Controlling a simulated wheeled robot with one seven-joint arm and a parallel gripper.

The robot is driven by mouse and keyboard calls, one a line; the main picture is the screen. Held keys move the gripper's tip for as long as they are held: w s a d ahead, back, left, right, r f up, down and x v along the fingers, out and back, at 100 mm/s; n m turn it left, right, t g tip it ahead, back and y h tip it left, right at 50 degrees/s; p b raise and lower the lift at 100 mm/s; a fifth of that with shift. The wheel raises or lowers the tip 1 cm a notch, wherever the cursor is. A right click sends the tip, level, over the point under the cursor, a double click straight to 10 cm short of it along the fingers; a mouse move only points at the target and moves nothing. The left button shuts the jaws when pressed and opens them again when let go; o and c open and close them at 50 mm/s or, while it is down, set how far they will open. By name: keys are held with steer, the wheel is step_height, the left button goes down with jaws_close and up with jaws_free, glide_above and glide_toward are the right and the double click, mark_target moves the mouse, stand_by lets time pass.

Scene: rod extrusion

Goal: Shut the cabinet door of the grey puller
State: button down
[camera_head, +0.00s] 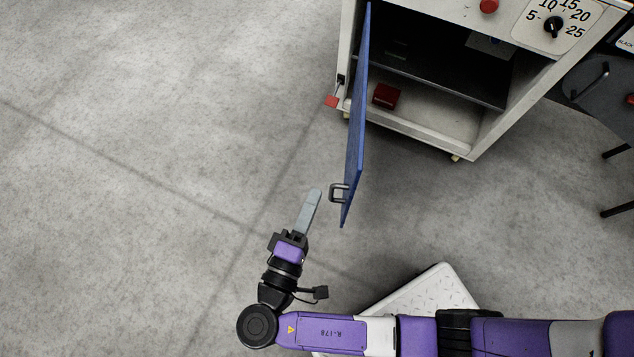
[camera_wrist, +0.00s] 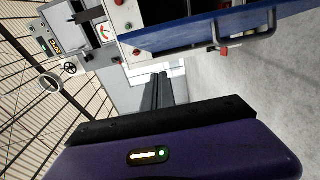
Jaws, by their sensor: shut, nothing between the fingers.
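The cabinet of the grey puller (camera_head: 490,130) stands at the top right of the head view, with its front open. Its blue door (camera_head: 356,125) is swung wide open, hinged on the left side and seen nearly edge-on. A grey handle (camera_head: 338,193) sits near the door's free end, on its left face. My gripper (camera_head: 314,193) is shut and empty, just left of the handle with a small gap in the picture. In the wrist view the blue door (camera_wrist: 220,28) and its handle (camera_wrist: 235,46) lie at the top right, beyond the shut fingers (camera_wrist: 159,80).
A red block (camera_head: 386,96) lies inside the cabinet. A red knob (camera_head: 489,6) and a dial (camera_head: 554,27) are on the panel above. Floor left of the door is clear.

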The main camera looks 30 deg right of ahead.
steer(key=w+d+b, duration=0.1)
steer(key=w+d, duration=0.1)
steer(key=d, duration=0.7)
steer(key=shift+w, duration=0.25)
steer(key=shift+d, duration=0.1)
